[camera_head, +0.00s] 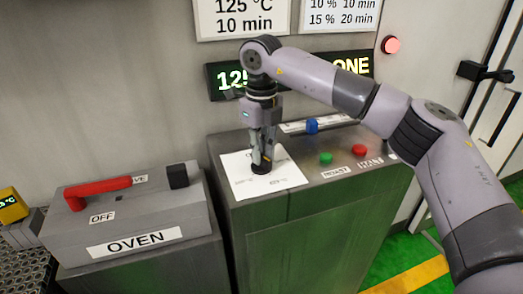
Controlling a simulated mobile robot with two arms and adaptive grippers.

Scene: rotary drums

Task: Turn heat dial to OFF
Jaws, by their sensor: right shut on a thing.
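The heat dial (261,168) is a small dark round knob on a white label plate (290,175) on top of the grey control cabinet. My right gripper (263,158) points straight down over the plate and is shut on the dial. Its fingers hide most of the knob, and the dial's pointer direction cannot be read. The small print on the plate is too blurred to read. My left gripper is not in view.
Green (326,158) and red (359,150) buttons and a blue slider knob (312,125) sit right of the plate. A lit display (222,80) behind my arm shows 125. The OVEN box (135,240) with a red lever (97,187) stands left.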

